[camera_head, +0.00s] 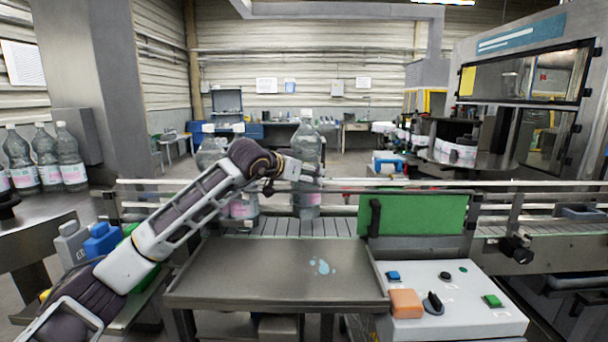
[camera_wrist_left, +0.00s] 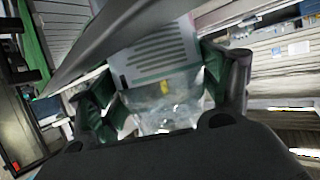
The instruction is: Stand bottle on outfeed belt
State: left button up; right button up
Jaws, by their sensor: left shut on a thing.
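A clear bottle (camera_head: 307,142) with a white and pink label stands upright over the outfeed belt (camera_head: 285,226). My left gripper (camera_head: 305,172) is shut around its middle. The base is near the belt surface; I cannot tell whether it touches. In the left wrist view the bottle (camera_wrist_left: 165,108) lies between the two fingers, its printed label facing the camera. Another bottle (camera_head: 210,152) is partly hidden behind my left arm, and a labelled bottle part (camera_head: 243,206) shows below the arm at the belt. My right gripper is not in view.
A steel tray table (camera_head: 270,275) with a small water patch stands in front of the belt. To its right are a green panel (camera_head: 415,215) and a control box (camera_head: 455,300). Several bottles (camera_head: 70,160) stand at the far left. Guide rails run along the belt.

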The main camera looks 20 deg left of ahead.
aim_at(304, 187)
pick_arm(q)
notch_tip(304, 187, down, 3)
jog(key=shift+f, duration=0.2)
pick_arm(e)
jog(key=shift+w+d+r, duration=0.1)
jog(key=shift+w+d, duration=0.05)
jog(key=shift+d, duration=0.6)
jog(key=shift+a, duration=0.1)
pick_arm(q)
jog(key=o, duration=1.8)
jog(key=shift+f, duration=0.3)
jog(key=shift+o, duration=1.4)
jog(key=shift+s, duration=0.15)
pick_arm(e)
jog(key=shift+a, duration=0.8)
